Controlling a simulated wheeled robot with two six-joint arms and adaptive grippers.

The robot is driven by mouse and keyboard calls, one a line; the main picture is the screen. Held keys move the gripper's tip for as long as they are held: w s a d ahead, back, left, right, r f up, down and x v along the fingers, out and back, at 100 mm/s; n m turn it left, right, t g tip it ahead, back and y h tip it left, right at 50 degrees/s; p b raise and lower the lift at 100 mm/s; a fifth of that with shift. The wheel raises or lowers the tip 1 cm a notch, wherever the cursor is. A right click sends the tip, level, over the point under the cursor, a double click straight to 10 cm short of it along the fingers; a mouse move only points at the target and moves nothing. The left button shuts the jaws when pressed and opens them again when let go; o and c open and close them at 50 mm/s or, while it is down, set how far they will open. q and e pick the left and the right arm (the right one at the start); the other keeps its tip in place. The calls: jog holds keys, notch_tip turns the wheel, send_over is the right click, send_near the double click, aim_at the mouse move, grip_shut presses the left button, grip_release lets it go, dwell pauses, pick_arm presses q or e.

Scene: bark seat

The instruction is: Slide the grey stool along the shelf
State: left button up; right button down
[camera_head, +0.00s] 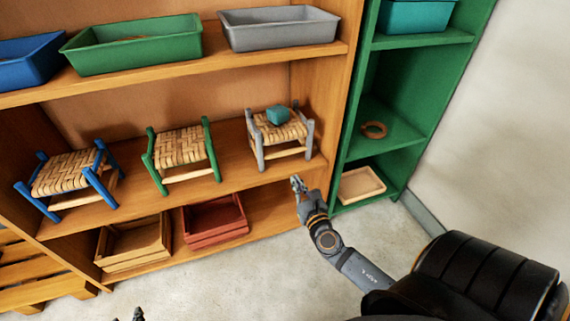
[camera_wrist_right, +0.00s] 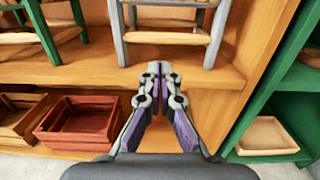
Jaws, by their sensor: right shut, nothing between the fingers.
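The grey stool (camera_head: 279,132) has grey legs and a woven seat. It stands upright at the right end of the wooden shelf (camera_head: 232,178), with a teal block (camera_head: 278,115) on its seat. Its legs also show in the right wrist view (camera_wrist_right: 166,37). My right gripper (camera_head: 297,181) is shut and empty, in front of the shelf edge and just below the stool. In the right wrist view the fingertips (camera_wrist_right: 158,70) point toward the space between the stool's legs, apart from them. Only dark tips of my left gripper (camera_head: 131,314) show at the bottom edge.
A green stool (camera_head: 181,147) and a blue stool (camera_head: 69,178) stand to the left on the same shelf. Wooden and red crates (camera_head: 215,218) sit below. A green cabinet (camera_head: 398,100) adjoins on the right. Bare shelf lies between the grey and green stools.

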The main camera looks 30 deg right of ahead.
pick_arm(q)
jog(key=shift+w+r+t, duration=0.5)
jog(key=shift+w+r, duration=0.2)
jog(key=shift+r, duration=0.15)
pick_arm(e)
jog(key=shift+x, duration=5.1)
pick_arm(q)
jog(key=shift+a, duration=0.1)
pick_arm(e)
jog(key=shift+w, duration=0.1)
